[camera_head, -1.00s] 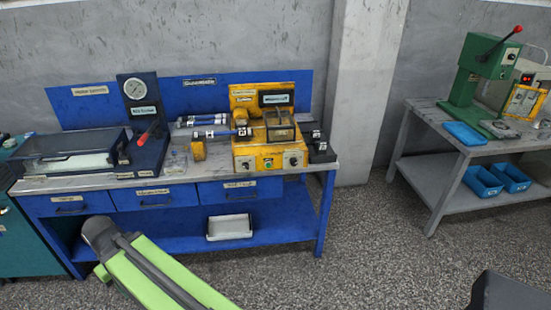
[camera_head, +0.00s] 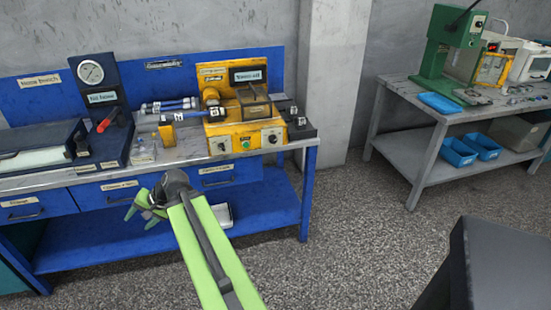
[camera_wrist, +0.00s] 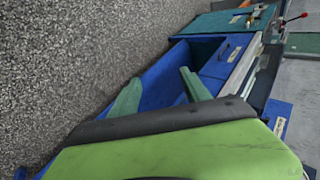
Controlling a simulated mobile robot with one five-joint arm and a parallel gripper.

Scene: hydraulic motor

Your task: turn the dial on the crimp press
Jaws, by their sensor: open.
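The yellow machine, which I take to be the crimp press (camera_head: 245,132), stands on the right part of the blue bench in the head view. Its front panel has a dark dial on the left (camera_head: 221,147), a dark dial on the right (camera_head: 271,138) and a green button between them. A blue hose reaches its left side. My gripper (camera_head: 137,213) is open and empty, in front of the bench drawers, below and left of the press and apart from it. The wrist view shows its two green fingers spread (camera_wrist: 158,84), with the blue bench beyond; no dial shows there.
A gauge stand with a red-tipped lever (camera_head: 103,124) stands left of the press. A yellow block and hoses lie between them. A green press (camera_head: 447,55) stands on the grey table (camera_head: 405,95) at right. Open floor lies between bench and table.

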